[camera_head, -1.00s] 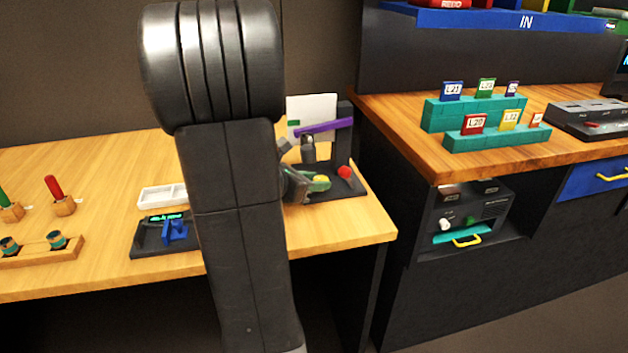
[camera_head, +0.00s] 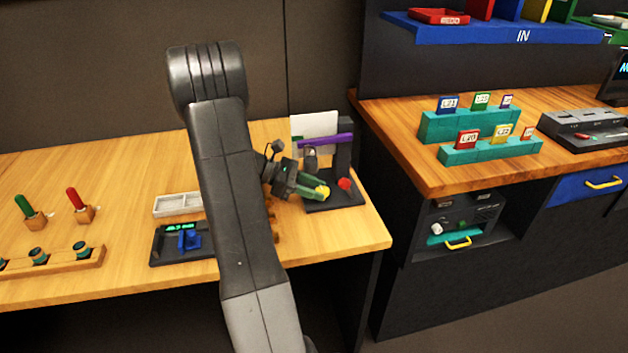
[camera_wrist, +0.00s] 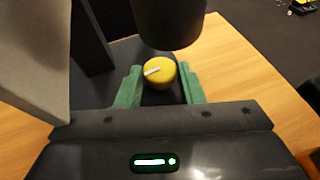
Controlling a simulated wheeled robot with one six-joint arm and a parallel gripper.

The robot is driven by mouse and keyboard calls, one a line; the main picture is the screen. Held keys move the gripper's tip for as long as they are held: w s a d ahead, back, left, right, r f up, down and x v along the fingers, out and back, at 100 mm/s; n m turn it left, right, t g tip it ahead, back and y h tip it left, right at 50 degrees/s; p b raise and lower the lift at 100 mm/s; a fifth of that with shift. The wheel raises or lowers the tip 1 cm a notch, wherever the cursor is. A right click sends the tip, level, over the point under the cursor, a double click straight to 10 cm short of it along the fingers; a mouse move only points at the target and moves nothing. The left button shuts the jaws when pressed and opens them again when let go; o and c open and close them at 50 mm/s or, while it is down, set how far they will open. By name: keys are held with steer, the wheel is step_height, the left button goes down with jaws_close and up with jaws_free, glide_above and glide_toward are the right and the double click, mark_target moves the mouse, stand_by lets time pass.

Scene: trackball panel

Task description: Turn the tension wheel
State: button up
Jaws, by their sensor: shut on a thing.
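The tension wheel appears to be the round yellow knob with a white mark on its top; it shows in the wrist view (camera_wrist: 160,72) and in the head view (camera_head: 322,192). It sits at the front of a dark device (camera_head: 340,200) on the wooden table. My gripper (camera_head: 318,192) has its green fingers on either side of the knob, shut on it; in the wrist view the fingers (camera_wrist: 160,84) flank it left and right. The white mark points left and slightly down in the wrist view. The knob's lower part is hidden.
A red button (camera_head: 344,184) stands right of the knob. A dark cylinder (camera_wrist: 168,20) overhangs just behind it, under a purple bar (camera_head: 326,141) and near a white panel (camera_head: 314,134). A scale-like device (camera_head: 185,241) and white tray (camera_head: 178,204) lie left.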

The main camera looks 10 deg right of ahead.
steer(key=shift+w+d+r+m+g+y+p, duration=0.1)
steer(key=shift+m+g+y+p, duration=0.05)
steer(key=shift+m+g+p, duration=0.3)
steer(key=shift+w+m+g+y+p, duration=0.1)
steer(key=shift+m+g+y+p, duration=0.1)
steer(key=shift+m+g, duration=0.3)
steer(key=shift+g, duration=0.25)
steer(key=o, duration=0.9)
steer(key=shift+o, duration=0.2)
steer(key=v, duration=1.3)
steer(key=shift+a+r, duration=0.2)
steer(key=shift+a, duration=0.1)
